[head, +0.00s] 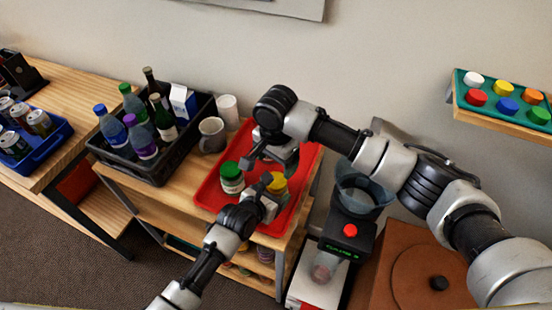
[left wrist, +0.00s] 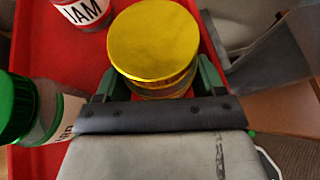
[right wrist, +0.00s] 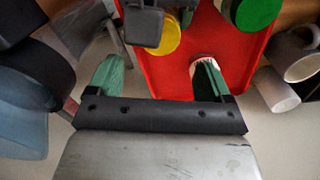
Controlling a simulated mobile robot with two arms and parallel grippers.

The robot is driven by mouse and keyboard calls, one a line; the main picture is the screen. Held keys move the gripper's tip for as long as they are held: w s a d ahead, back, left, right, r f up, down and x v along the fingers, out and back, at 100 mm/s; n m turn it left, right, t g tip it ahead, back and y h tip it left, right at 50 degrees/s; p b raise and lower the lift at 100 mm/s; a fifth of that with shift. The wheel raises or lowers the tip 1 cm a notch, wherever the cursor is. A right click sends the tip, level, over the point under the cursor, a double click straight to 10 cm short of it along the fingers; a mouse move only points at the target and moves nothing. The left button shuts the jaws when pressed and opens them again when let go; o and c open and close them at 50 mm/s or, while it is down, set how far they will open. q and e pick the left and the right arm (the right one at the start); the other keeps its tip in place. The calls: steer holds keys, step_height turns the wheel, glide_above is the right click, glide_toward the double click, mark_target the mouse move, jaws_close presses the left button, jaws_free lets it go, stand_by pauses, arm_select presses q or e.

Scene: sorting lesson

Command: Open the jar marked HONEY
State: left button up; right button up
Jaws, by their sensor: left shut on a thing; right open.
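A jar with a yellow lid (head: 277,182) stands on the red tray; the lid fills the middle of the left wrist view (left wrist: 153,42). My left gripper (head: 264,197) is shut around this jar below its lid. Its label is hidden, so I cannot read whether it says HONEY. A green-lidded jar (head: 231,178) stands to its left, its label only partly in the left wrist view (left wrist: 62,108). A jar labelled JAM (left wrist: 83,12) stands behind. My right gripper (head: 268,158) is open and empty above the tray, behind the yellow lid.
The red tray (head: 208,194) lies on a wooden table. A black crate of bottles (head: 178,160), a grey mug (head: 212,135) and a white cup (head: 228,110) stand to its left. A blender (head: 350,215) stands to the right. A shelf with coloured lids (head: 505,105) is at right.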

mark_target(276, 180)
steer(key=shift+r+m, duration=0.15)
steer(key=shift+m, duration=0.25)
steer(key=shift+f, duration=0.2)
step_height(276, 180, down, 7)
steer(key=shift+f, duration=0.2)
steer(key=shift+c, duration=0.5)
steer(key=c, duration=0.8)
steer(key=shift+n, duration=1.6)
steer(key=shift+c, duration=0.2)
steer(key=o, duration=1)
